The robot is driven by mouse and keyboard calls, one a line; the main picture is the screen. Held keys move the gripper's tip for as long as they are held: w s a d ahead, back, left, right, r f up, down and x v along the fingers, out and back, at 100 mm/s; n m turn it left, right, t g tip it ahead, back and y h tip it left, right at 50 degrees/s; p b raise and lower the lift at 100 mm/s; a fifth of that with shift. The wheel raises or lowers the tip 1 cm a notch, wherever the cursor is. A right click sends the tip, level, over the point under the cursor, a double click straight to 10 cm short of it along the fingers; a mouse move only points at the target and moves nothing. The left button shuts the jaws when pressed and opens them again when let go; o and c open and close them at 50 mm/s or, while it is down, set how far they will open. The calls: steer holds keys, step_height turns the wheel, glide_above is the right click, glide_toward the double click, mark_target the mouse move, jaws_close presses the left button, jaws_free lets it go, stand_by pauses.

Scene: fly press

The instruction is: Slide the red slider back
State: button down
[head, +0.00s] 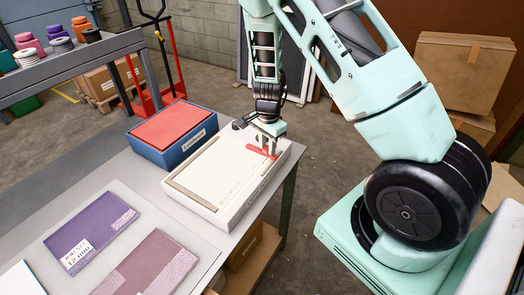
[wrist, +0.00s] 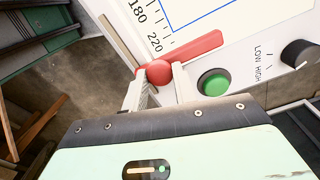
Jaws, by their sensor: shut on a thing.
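The red slider (head: 259,152) is on the right part of a white box-shaped device (head: 193,203) on the table. In the wrist view the slider (wrist: 195,49) is a red bar with a round red knob (wrist: 158,72) at one end, beside a printed scale with 180 and 220. My gripper (head: 268,147) reaches down from above onto it. In the wrist view my gripper (wrist: 160,88) has a pale finger on each side of the knob and is shut on it. The knob's underside is hidden.
The device carries a green button (wrist: 213,83) close to my fingers and a black LOW/HIGH dial (wrist: 298,54). A blue box with a red top (head: 172,131) stands just left of the device. Purple (head: 91,231) and mauve (head: 147,264) boards lie toward the front.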

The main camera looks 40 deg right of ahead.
steer(key=shift+w+d+r, duration=0.1)
steer(key=shift+w+d, duration=0.25)
steer(key=shift+d, duration=0.5)
steer(key=shift+w+d, duration=0.3)
steer(key=shift+d, duration=0.5)
steer(key=c, duration=1.1)
jaws_free()
steer(key=shift+d, duration=0.1)
step_height(320, 180, up, 17)
steer(key=b, duration=0.2)
steer(key=shift+r, duration=0.2)
